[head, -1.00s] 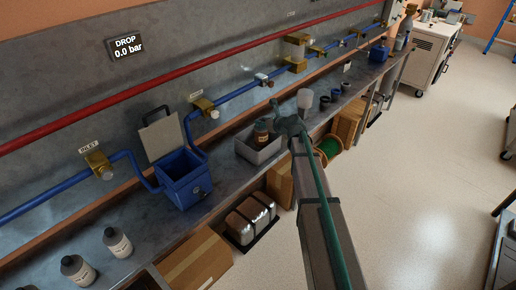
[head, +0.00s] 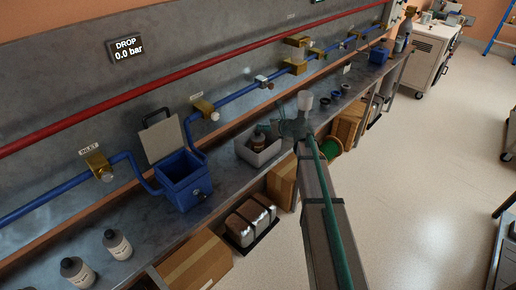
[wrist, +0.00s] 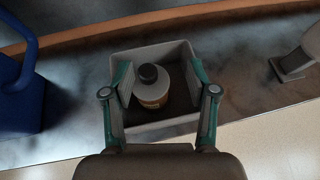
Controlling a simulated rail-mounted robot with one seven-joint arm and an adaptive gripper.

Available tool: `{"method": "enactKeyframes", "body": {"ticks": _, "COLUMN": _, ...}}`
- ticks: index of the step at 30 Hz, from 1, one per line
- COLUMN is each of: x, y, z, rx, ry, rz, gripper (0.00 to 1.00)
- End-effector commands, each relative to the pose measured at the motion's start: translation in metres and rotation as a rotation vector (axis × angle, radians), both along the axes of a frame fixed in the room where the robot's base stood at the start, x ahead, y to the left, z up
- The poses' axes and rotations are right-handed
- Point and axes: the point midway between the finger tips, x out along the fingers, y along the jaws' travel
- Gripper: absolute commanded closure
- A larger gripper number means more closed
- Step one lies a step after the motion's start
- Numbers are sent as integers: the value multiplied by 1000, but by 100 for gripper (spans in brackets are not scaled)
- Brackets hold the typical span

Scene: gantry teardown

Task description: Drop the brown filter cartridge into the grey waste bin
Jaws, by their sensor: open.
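The grey waste bin (head: 245,153) stands on the bench and shows from above in the wrist view (wrist: 125,62). The filter cartridge (wrist: 154,92) is inside it, bottle-shaped, with a black cap, a pale shoulder and a brown band low on its side. It looks upright or slightly tilted; its lower part is hard to see. In the head view the cartridge (head: 258,141) shows small above the bin's rim. My gripper (wrist: 160,82) is open over the bin, with a finger on each side of the cartridge and visible gaps. Its fingers look small in the head view (head: 275,131).
A blue box (head: 185,185) with a raised lid stands left of the bin. A white funnel-like thing (head: 305,101) and small dark rings (head: 323,104) are to the right. Pale bottles (head: 117,244) stand at front left. Blue piping (head: 240,100) runs along the wall behind.

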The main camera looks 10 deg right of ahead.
Motion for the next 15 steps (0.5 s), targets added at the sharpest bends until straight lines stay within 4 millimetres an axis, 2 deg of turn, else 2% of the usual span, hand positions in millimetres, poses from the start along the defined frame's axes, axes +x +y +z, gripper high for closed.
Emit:
{"method": "enactKeyframes", "body": {"ticks": 1, "x": -13, "y": -5, "z": 5, "rx": 0, "ry": -1, "rz": -2, "gripper": 42}}
{"method": "enactKeyframes", "body": {"ticks": 6, "x": -39, "y": -18, "z": 20, "rx": 0, "ry": -1, "rz": -2, "gripper": 42}}
{"method": "enactKeyframes", "body": {"ticks": 15, "x": -66, "y": -32, "z": 35, "rx": 0, "ry": 0, "rz": 0, "gripper": 42}}
